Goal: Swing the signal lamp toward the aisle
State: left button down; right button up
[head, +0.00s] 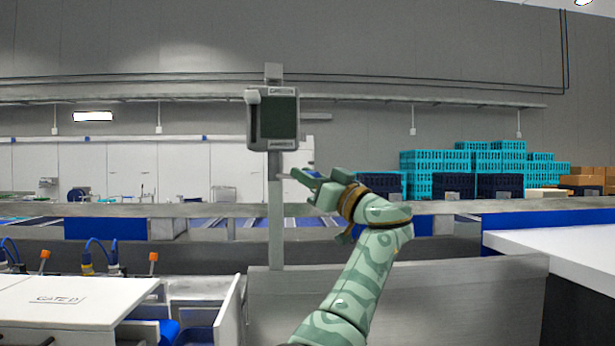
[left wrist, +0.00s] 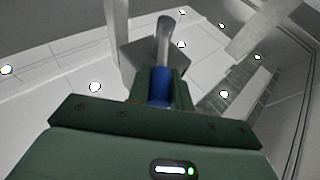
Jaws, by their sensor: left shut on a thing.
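A grey post (head: 275,220) stands in the middle of the head view and carries a grey box with a dark green face (head: 285,118). I cannot tell for sure which part is the signal lamp. My left gripper (head: 303,176) is just right of the post, below the box. In the left wrist view, my left gripper (left wrist: 160,88) is shut on a rod with a blue sleeve (left wrist: 160,80) and a grey upper end (left wrist: 165,38). The fingers hide part of the sleeve. My right gripper is not in view.
A low grey wall (head: 400,300) stands in front of me. A white table (head: 60,300) is at lower left and a white counter (head: 560,255) at right. Teal crates (head: 430,172) are stacked behind a long grey rail (head: 500,206).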

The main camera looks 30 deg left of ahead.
pick_arm(q)
jog(key=shift+r, duration=0.25)
jog(key=c, duration=1.4)
grip_release()
jog(key=shift+c, duration=0.2)
jog(key=shift+o, duration=0.9)
jog(key=shift+w+f, duration=0.15)
jog(key=shift+d+f, duration=0.2)
jog(key=shift+d, duration=0.05)
jog(key=b+v, duration=0.3)
jog(key=v, duration=1.2)
jog(key=shift+d+f, duration=0.15)
jog(key=shift+d, duration=0.15)
